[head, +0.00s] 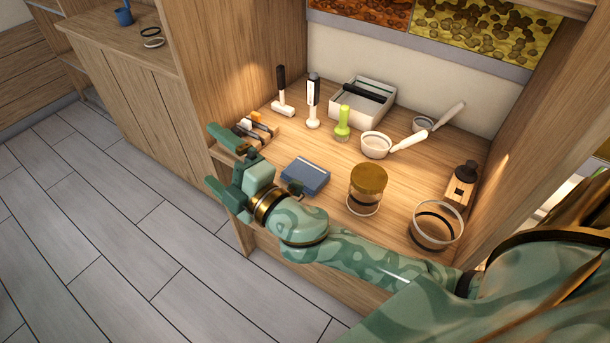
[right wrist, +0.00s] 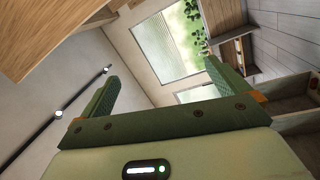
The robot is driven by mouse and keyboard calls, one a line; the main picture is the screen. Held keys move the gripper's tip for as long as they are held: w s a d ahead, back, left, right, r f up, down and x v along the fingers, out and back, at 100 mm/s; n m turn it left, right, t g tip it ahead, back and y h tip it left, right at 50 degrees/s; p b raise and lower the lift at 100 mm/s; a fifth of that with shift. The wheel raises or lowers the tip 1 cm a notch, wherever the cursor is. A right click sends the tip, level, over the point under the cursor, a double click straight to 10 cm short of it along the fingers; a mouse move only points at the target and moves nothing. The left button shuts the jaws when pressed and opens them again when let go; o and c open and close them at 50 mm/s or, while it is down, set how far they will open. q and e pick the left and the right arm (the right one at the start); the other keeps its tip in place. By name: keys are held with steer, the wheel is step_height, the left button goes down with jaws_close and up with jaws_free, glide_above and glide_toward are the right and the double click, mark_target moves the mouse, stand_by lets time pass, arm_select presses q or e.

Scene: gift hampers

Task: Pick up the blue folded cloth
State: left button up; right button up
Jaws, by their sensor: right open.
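The blue folded cloth (head: 306,176) lies flat near the front edge of the wooden shelf in the head view, just beyond my right wrist. My right gripper (head: 218,161) is open and empty, to the left of the cloth and apart from it, by the shelf's front left corner. In the right wrist view the two fingers (right wrist: 160,90) are spread with nothing between them, and the camera faces a window and the room, so the cloth does not show there. My left gripper is not in view.
A glass jar with a gold lid (head: 368,188) stands right of the cloth, and a clear bowl (head: 435,226) farther right. Behind are a green brush (head: 342,124), a white pan (head: 376,145) and a grey box (head: 361,101). Dark-handled items (head: 256,128) lie left. Open floor (head: 110,220) lies left.

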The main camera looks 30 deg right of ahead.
steer(key=a+r+n+g+y, duration=0.2)
steer(key=a+n+g+y, duration=0.5)
steer(key=a+n+y, duration=0.45)
steer(key=n+g+h, duration=1)
steer(key=g+h, duration=0.2)
steer(key=h, duration=0.5)
glide_above(309, 174)
step_height(309, 174, down, 9)
steer(key=f+b, duration=0.1)
steer(key=f, duration=0.5)
steer(key=f+b, duration=0.1)
steer(key=f, duration=0.2)
steer(key=shift+d+f+b, duration=0.25)
steer(key=shift+f+b, duration=0.05)
steer(key=shift+b, duration=0.05)
steer(key=f+b, duration=0.1)
steer(key=f, duration=0.2)
steer(key=f+b, duration=0.1)
steer(key=f, duration=0.2)
steer(key=shift+w+a+f, duration=0.1)
steer(key=shift+a+f, duration=0.05)
steer(key=shift+a, duration=0.05)
steer(key=c, duration=1)
